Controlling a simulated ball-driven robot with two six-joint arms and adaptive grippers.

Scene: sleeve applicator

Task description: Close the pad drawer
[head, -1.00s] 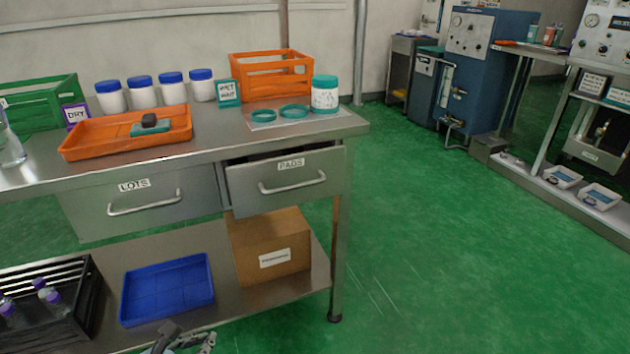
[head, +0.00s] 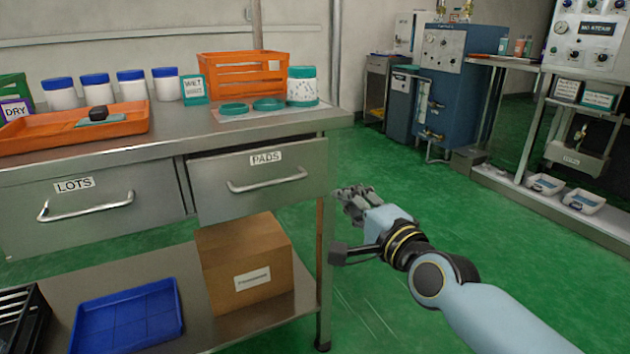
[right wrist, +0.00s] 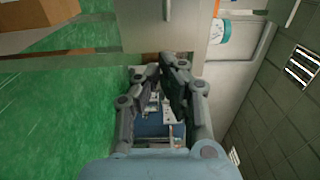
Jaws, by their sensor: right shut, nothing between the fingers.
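The pad drawer (head: 225,203), a steel front with a PADS label (head: 266,157) and a bar handle (head: 267,180), stands slightly out of the bench; a dark gap shows along its top edge. My right gripper (head: 350,192) is shut and empty, just right of the drawer front and apart from the handle in the head view. In the right wrist view the right gripper's fingers (right wrist: 160,62) point toward a pale steel surface at the top, probably the bench end or drawer front; I cannot tell if they touch it. My left gripper is not in view.
The LOTS drawer (head: 88,222) is left of the pad drawer. The benchtop (head: 180,146) holds an orange tray (head: 135,126), orange crate (head: 243,90) and jar (head: 302,103). A cardboard box (head: 245,265) sits on the lower shelf.

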